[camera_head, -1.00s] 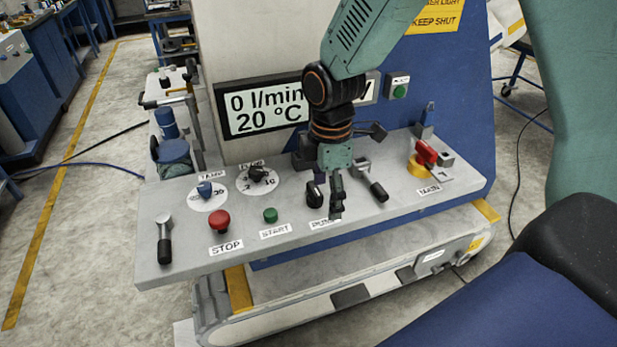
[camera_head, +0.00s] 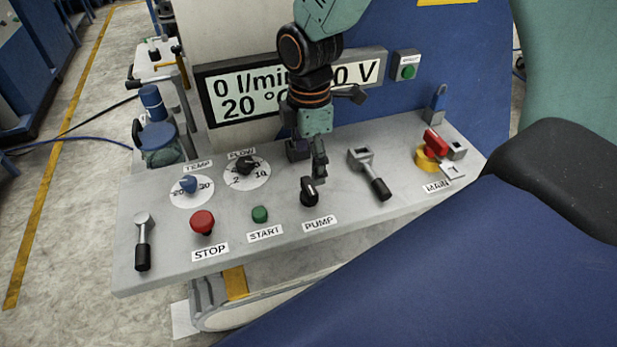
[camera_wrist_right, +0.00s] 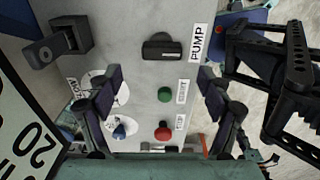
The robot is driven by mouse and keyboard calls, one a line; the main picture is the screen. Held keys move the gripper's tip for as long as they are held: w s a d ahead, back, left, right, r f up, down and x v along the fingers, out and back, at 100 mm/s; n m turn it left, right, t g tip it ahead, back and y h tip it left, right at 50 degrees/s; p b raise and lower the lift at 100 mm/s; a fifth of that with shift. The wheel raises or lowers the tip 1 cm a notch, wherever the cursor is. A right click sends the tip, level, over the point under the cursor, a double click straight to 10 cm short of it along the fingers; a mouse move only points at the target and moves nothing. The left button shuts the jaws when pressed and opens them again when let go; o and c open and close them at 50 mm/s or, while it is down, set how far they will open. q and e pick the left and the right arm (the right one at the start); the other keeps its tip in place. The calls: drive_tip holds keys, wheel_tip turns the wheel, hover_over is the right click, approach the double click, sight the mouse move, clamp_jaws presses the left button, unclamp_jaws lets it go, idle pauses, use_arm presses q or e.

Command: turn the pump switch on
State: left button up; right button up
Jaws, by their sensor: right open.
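The pump switch is a black rotary knob (camera_head: 309,190) with a pale pointer mark, on the sloping grey panel (camera_head: 165,258) just above the PUMP label (camera_head: 319,223). In the right wrist view the knob (camera_wrist_right: 162,48) lies beside its label (camera_wrist_right: 198,43), its grip bar roughly across the picture. My right gripper (camera_head: 312,162) points down just behind the knob in the head view and slightly overlaps its top. In the wrist view its two fingers (camera_wrist_right: 158,98) are wide apart with nothing between them; the knob is beyond the gap. Contact cannot be told.
A black-handled lever (camera_head: 371,175) stands right of the knob. The green START button (camera_head: 260,214), red STOP button (camera_head: 203,223) and FLOW dial (camera_head: 246,170) are to its left. The red MAIN switch (camera_head: 434,145) is farther right. The display (camera_head: 240,98) reads 0 l/min.

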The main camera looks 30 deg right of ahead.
sight(309, 185)
wheel_tip(309, 185, down, 6)
drive_tip(key=shift+s+f, duration=0.15)
drive_tip(key=shift+f, duration=0.4)
drive_tip(key=shift+s+a+r, duration=0.1)
drive_tip(key=shift+a, duration=0.15)
drive_tip(key=shift+d, duration=0.25)
drive_tip(key=c, duration=0.5)
drive_tip(key=shift+a, duration=0.1)
drive_tip(key=c, duration=0.7)
drive_tip(key=shift+o, duration=0.2)
